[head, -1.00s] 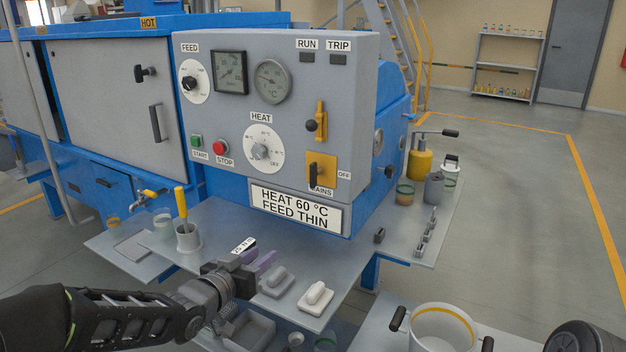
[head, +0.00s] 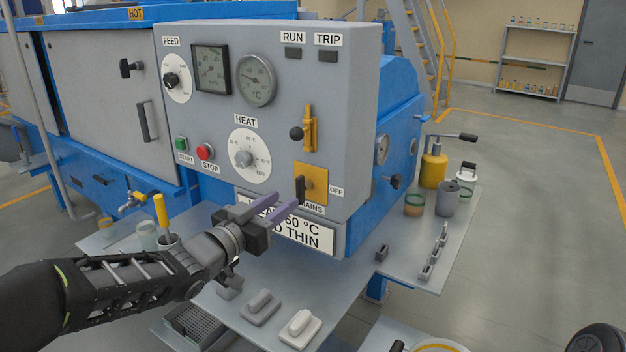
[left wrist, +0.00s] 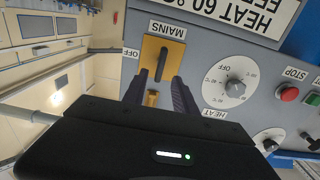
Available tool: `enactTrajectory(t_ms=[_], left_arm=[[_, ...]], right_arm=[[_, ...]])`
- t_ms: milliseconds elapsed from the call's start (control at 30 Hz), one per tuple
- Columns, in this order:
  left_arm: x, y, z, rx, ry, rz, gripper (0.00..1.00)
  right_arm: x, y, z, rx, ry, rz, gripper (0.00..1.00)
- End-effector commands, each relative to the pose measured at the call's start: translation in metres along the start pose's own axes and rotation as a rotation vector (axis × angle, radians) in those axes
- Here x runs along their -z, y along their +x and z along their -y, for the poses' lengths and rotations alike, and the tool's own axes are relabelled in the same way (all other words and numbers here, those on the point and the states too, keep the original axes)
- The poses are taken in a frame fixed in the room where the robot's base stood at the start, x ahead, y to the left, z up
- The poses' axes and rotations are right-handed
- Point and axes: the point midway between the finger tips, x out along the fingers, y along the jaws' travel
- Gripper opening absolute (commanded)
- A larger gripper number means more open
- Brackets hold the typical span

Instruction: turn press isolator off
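The isolator's black handle (head: 300,188) stands about upright on a yellow plate (head: 316,183) marked MAINS below and OFF to its right, low on the grey control panel. The handle (left wrist: 161,66) also shows in the left wrist view, where the picture is turned over. My left gripper (head: 287,200) is open, with its two purple fingers reaching toward the handle. In the left wrist view the fingertips lie on either side of the handle's lower part. I cannot tell whether they touch it. My right gripper is not in view.
A yellow lever with a black knob (head: 297,133) sits just above the plate. The HEAT dial (head: 243,158) and red STOP button (head: 205,152) are to the left. A sign (head: 306,236) is below, partly hidden by my gripper. Grey blocks (head: 261,307) lie on the shelf.

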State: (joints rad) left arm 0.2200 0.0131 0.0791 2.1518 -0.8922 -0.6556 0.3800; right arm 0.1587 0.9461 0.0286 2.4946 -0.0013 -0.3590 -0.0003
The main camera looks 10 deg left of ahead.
Motion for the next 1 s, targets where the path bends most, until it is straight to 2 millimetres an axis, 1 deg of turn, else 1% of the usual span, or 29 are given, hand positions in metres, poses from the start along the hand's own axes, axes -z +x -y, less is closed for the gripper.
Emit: enactTrajectory(t_ms=[333, 467, 567, 900, 1000], left_arm=[[0.000, 0.000, 0.000, 0.001, 0.000, 0.001, 0.34], [0.000, 0.005, 0.000, 0.000, 0.000, 0.001, 0.34], [0.000, 0.015, -0.001, -0.002, -0.001, 0.001, 0.34], [0.000, 0.066, 0.000, -0.001, -0.002, 0.001, 0.34], [0.000, 0.074, 0.000, -0.001, 0.000, 0.001, 0.34]], right_arm=[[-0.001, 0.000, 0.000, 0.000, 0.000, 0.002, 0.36], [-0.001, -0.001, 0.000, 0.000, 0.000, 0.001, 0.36], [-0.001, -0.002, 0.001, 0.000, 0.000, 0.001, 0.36], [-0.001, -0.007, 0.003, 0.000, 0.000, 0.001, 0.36], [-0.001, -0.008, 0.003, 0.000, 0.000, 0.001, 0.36]])
